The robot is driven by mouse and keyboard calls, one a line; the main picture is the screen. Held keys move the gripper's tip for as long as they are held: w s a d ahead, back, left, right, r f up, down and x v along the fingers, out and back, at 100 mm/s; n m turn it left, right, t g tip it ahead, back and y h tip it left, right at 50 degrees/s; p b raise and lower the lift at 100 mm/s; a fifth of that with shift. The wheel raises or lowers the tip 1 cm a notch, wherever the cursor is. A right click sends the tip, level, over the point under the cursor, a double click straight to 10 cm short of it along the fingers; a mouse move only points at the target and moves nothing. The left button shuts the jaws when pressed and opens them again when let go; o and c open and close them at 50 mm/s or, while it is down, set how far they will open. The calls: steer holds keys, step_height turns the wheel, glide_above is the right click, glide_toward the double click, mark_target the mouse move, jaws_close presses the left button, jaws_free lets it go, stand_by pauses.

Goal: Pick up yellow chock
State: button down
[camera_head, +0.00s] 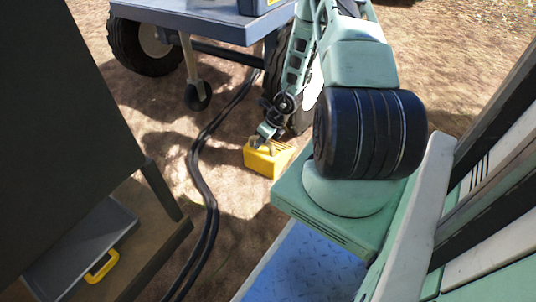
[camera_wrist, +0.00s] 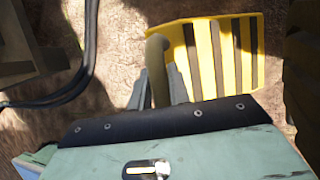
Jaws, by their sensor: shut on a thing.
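The yellow chock (camera_head: 270,160) is near the ground beside a wheel of the blue-grey cart in the head view. In the wrist view the chock (camera_wrist: 222,52) shows its yellow face with dark stripes. A tan handle (camera_wrist: 156,62) stands at its left side. My gripper (camera_head: 264,142) is at the top of the chock. In the wrist view my gripper's fingers (camera_wrist: 159,88) are closed around the handle. I cannot tell whether the chock touches the ground.
The cart (camera_head: 205,22) stands at the top, with a wheel (camera_head: 145,45) and a caster (camera_head: 197,95). Black cables (camera_head: 203,150) run along the dirt, left of the chock. A dark box-like structure (camera_head: 65,110) fills the left, with a yellow handle (camera_head: 101,267) below it.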

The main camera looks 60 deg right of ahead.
steer(key=shift+r, duration=0.15)
steer(key=shift+a+r+p, duration=0.4)
steer(key=shift+p, duration=0.3)
step_height(320, 180, up, 6)
steer(key=p, duration=0.4)
steer(key=s+a+p, duration=0.1)
steer(key=a+p, duration=0.4)
steer(key=a, duration=1.4)
steer(key=shift+s, duration=0.3)
steer(key=shift+a, duration=0.1)
